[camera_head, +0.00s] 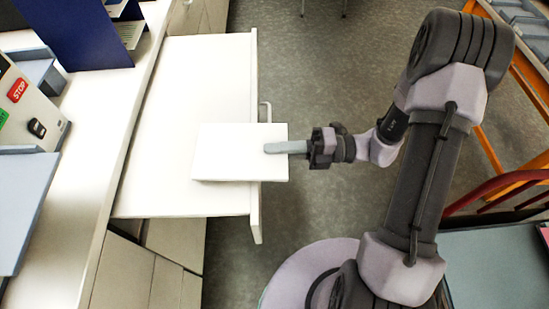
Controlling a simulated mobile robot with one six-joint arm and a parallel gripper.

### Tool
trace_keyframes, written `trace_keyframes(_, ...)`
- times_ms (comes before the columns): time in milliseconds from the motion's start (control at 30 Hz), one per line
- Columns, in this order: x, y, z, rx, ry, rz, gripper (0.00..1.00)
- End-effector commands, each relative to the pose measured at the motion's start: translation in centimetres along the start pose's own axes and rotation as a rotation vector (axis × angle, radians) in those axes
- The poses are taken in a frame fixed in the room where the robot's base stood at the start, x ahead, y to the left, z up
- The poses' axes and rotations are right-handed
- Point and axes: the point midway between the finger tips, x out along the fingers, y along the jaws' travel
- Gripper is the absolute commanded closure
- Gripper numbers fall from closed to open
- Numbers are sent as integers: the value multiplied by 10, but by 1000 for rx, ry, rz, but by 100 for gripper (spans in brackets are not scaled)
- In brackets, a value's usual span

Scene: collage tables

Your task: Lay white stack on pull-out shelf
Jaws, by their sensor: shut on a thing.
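The white stack (228,153) is a flat, pale block in the middle of the head view. It appears over the pull-out shelf (205,80), a white board drawn out from the counter, and its right edge reaches past the shelf's front lip. My gripper (286,147) comes in from the right and is shut on the stack's right edge. The upper finger lies on top of the stack; the lower finger is hidden beneath it. I cannot tell whether the stack touches the shelf or hangs just above it.
The shelf's raised front lip (254,215) and a metal handle (265,111) are close to my gripper. A white counter (88,160) with a control box (32,115) runs along the left. Orange-framed racks stand at the right. Shelf surface behind the stack is bare.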

Motion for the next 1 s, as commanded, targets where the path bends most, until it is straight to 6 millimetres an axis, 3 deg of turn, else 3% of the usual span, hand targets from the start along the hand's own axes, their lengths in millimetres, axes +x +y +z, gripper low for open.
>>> trace_keyframes(233, 2, -36, 6, 2, -2, 1, 100)
trace_keyframes(567, 2, -37, 5, 1, -1, 0, 100)
trace_keyframes(600, 2, -38, 5, 0, -1, 0, 87)
trace_keyframes(700, 2, -38, 5, 0, -1, 0, 68)
trace_keyframes(1000, 2, -37, 5, 0, -1, 0, 67)
